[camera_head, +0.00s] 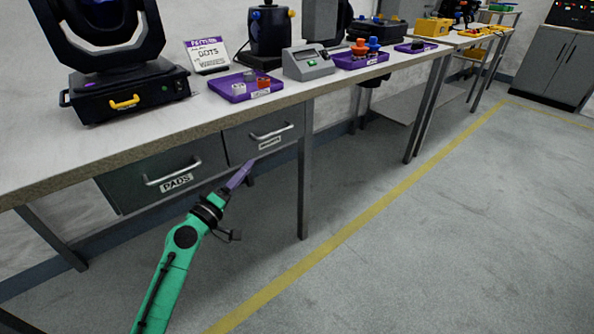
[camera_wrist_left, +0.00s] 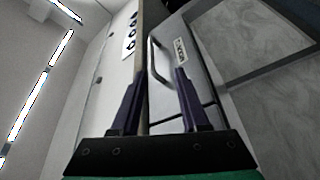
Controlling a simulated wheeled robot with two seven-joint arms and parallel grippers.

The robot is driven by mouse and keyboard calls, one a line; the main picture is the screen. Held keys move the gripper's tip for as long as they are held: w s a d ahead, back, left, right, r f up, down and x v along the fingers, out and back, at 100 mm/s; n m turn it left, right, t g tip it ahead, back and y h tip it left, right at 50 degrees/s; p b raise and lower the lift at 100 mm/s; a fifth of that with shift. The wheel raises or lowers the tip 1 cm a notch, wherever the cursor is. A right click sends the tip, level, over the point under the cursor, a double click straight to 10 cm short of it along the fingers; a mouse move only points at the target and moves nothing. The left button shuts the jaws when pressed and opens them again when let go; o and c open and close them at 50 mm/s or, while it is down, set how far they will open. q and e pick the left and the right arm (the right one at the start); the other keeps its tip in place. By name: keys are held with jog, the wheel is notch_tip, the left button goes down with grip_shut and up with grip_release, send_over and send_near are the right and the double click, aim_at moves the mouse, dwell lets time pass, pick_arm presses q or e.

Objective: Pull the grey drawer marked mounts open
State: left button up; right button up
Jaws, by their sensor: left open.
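The grey drawer marked mounts (camera_head: 240,146) sits under the near table's right end, its front about flush with the frame, so it looks shut. Its bar handle (camera_head: 271,132) is above a small white label (camera_head: 270,142). My left gripper (camera_head: 243,174), purple-fingered on a green arm, is just below and in front of this drawer front. In the left wrist view the gripper (camera_wrist_left: 157,80) is open and empty. A handle (camera_wrist_left: 153,58) and a label (camera_wrist_left: 181,49) show beyond the fingers, the handle between them in the picture. My right gripper is not in view.
A second grey drawer, marked pads (camera_head: 130,186), is to the left. The table edge (camera_head: 110,160) overhangs both drawers. A table leg (camera_head: 304,180) stands right of the mounts drawer. Purple trays (camera_head: 245,92) and lamp equipment (camera_head: 125,95) stand on top. The floor in front is clear.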

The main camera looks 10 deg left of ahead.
aim_at(276, 133)
pick_arm(q)
jog(key=x, duration=0.5)
jog(key=r+x, duration=0.1)
jog(key=x, duration=0.3)
jog(key=p+x, duration=0.1)
jog(key=x, duration=0.4)
jog(key=shift+w+d+r, duration=0.1)
jog(key=shift+d+r, duration=0.25)
jog(key=shift+r, duration=0.05)
grip_shut()
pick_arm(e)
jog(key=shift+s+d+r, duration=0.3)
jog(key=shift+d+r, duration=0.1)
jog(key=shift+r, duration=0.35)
pick_arm(q)
jog(key=shift+f, duration=0.1)
